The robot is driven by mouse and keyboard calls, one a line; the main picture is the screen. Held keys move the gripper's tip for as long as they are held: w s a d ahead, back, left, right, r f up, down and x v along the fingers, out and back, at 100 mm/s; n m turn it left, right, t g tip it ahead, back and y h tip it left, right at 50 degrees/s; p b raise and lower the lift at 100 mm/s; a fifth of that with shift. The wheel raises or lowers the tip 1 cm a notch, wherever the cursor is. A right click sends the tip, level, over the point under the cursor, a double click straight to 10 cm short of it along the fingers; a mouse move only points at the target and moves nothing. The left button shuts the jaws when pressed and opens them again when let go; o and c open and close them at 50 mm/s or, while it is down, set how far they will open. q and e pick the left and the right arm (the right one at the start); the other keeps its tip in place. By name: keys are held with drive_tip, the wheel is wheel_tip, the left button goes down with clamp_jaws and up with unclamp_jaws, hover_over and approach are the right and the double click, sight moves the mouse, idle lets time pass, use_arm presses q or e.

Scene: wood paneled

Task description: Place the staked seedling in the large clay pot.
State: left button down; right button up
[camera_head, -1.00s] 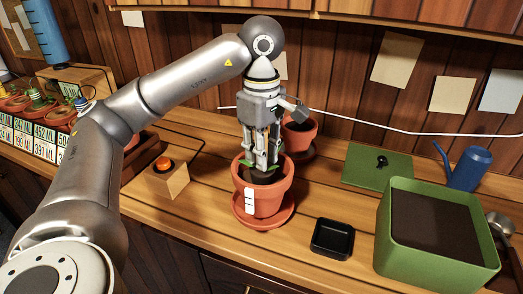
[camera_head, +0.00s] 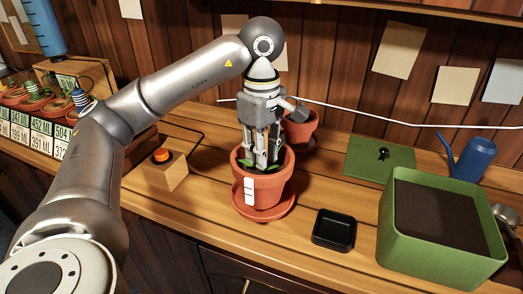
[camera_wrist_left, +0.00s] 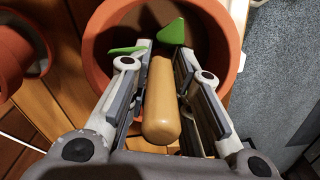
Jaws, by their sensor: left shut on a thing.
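The large clay pot (camera_head: 279,192) stands upright on a clay saucer on the bench, with a white marked strip on its front. My left gripper (camera_head: 262,158) points down into its mouth, shut on the staked seedling. In the left wrist view the seedling's thick wooden stake (camera_wrist_left: 161,103) is between the fingers (camera_wrist_left: 158,80), with green leaves (camera_wrist_left: 173,32) beside it. The seedling's leaves (camera_head: 248,163) show just inside the pot's rim. Its base is hidden, so I cannot tell whether it touches the bottom. My right gripper is not in view.
A smaller clay pot (camera_head: 301,132) stands behind the large one. A black tray (camera_head: 333,231), a green soil bin (camera_head: 425,254), a green lid (camera_head: 366,164) and a blue watering can (camera_head: 476,158) are to the right. A wooden block with an orange button (camera_head: 162,169) is left.

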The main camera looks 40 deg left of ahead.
use_arm(q)
drive_tip(key=shift+f, duration=0.2)
drive_tip(key=c, duration=1.2)
unclamp_jaws()
drive_tip(key=shift+c, duration=0.2)
drive_tip(key=shift+r, duration=0.1)
drive_tip(key=shift+r, duration=5.95)
